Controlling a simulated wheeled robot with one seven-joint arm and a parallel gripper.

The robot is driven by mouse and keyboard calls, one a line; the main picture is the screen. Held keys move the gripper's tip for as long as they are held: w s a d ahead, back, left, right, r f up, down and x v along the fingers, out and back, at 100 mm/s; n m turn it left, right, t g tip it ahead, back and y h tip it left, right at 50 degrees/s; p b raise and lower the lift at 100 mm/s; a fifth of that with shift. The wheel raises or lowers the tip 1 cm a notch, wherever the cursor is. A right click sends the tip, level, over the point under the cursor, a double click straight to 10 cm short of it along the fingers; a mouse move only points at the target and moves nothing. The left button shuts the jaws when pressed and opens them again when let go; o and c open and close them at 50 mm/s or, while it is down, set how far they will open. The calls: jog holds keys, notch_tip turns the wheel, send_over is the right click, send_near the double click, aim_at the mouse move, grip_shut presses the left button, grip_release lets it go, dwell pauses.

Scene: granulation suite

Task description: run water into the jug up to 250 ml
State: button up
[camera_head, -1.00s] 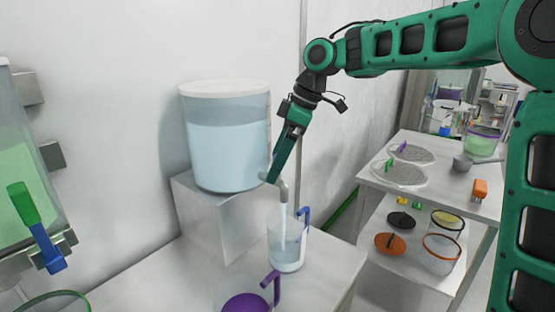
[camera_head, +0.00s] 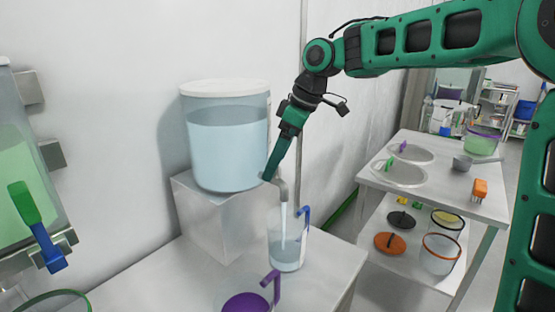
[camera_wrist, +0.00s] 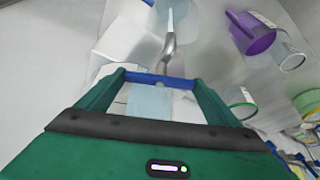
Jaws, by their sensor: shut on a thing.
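The clear jug (camera_head: 287,256) with a blue handle stands upright on the bench under the tap. Water covers its lower part; its graduation marks are too small to read. A thin stream falls into it from the grey tap spout (camera_head: 283,192). The tap is on the front of a large lidded water tank (camera_head: 228,150). My gripper (camera_head: 268,177) is at the tap, above and left of the jug. In the wrist view, it is shut on the blue tap lever (camera_wrist: 158,79), which spans between the fingers, with the spout (camera_wrist: 169,46) beyond.
The tank stands on a metal block (camera_head: 215,218) on the bench (camera_head: 160,275). A jug with purple contents (camera_head: 246,302) is close in front of the clear jug. A green-filled vessel (camera_head: 30,175) is at the left. A two-tier table (camera_head: 440,192) with sieves and tubs is at the right.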

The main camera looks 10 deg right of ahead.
jog(key=shift+r+m+t+h, duration=0.1)
jog(key=shift+m+t+h, duration=0.25)
jog(key=shift+m, duration=0.75)
jog(key=shift+m+t+h, duration=0.15)
jog(key=shift+m+t, duration=0.3)
jog(key=shift+m, duration=0.65)
jog(key=o, duration=0.9)
jog(key=v, duration=1)
jog(key=shift+d+r, duration=0.1)
jog(key=shift+r, duration=0.2)
